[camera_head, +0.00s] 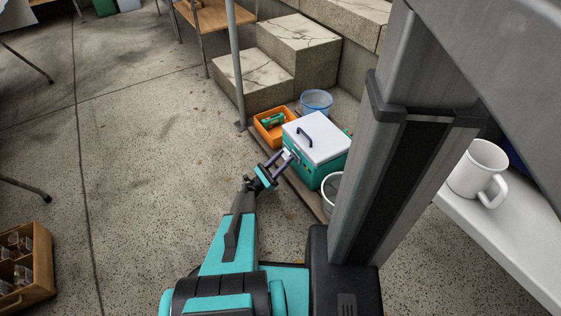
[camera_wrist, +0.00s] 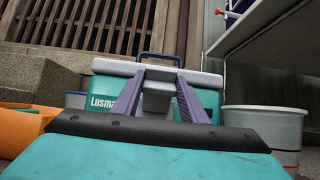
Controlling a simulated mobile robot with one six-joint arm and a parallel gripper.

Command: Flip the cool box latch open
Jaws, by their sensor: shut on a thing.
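The cool box (camera_head: 331,172) is teal with a pale grey lid (camera_head: 322,141) and a dark carry handle (camera_head: 305,131). It stands on the low platform, and the lid looks closed. In the wrist view the cool box (camera_wrist: 104,93) faces me, with lettering partly hidden by a finger. My gripper (camera_head: 282,158) is at the front of the box. In the wrist view its two purple fingers (camera_wrist: 159,80) close on the pale grey latch (camera_wrist: 157,102) below the lid's front edge. The latch's lower part is hidden behind my gripper body.
An orange crate (camera_head: 262,134) with a green item and a blue bucket (camera_head: 317,99) stand beside the box. A pale bucket (camera_wrist: 268,128) is close on its right. A metal post (camera_head: 237,70) rises at the platform's corner.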

